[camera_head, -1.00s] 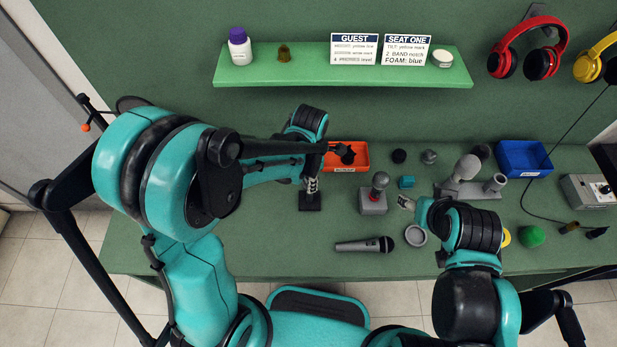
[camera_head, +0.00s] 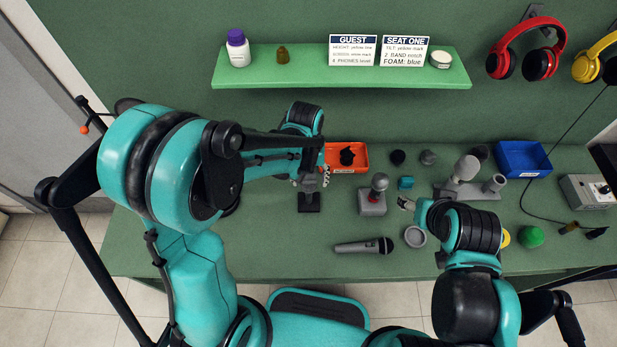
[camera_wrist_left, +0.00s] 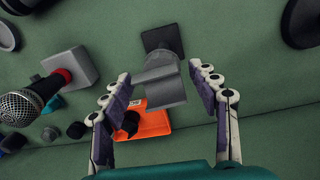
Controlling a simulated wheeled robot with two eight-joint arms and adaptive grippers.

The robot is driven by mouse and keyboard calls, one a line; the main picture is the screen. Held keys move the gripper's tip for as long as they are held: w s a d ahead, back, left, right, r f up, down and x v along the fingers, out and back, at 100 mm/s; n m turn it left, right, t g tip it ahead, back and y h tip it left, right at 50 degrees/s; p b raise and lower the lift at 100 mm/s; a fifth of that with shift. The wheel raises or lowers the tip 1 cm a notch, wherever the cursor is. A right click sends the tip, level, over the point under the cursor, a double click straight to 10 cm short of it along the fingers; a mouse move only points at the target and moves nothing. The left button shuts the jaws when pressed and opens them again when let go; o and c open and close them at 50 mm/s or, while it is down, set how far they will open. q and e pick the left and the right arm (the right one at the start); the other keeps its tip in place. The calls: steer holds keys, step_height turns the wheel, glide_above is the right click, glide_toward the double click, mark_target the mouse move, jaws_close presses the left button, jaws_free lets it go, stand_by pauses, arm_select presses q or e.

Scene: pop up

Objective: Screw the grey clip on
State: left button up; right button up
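In the left wrist view, a grey clip (camera_wrist_left: 163,82), a rounded piece with a flat plate, sits between the fingers of my left gripper (camera_wrist_left: 160,98). The fingers are spread, with a gap on both sides of the clip. Beyond it is a square black base (camera_wrist_left: 162,40); whether the clip touches it I cannot tell. In the head view my left gripper (camera_head: 311,180) is over this black base (camera_head: 309,203), and the arm hides the clip. My right gripper (camera_head: 406,203) is small and partly hidden by its arm, right of a red-ringed microphone in a grey block (camera_head: 372,204).
An orange tray (camera_head: 358,168) with a black piece stands behind the left gripper. A microphone (camera_head: 362,246) lies in front, beside a grey ring (camera_head: 415,237). A grey double holder (camera_head: 478,191) and a blue tray (camera_head: 523,160) are right.

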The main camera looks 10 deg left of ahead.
arm_select(q)
steer(key=shift+r, duration=0.1)
step_height(320, 180, up, 12)
steer(key=s+a+m+t+b, duration=0.1)
steer(key=s+a+t+b, duration=0.1)
steer(key=s+a+t, duration=0.5)
steer(key=s+a, duration=0.2)
steer(key=s, duration=0.1)
steer(key=shift+f+m+b, duration=0.3)
steer(key=shift+b, duration=0.1)
steer(key=shift+s+d, duration=0.1)
steer(key=shift+d, duration=0.05)
stand_by(1.1)
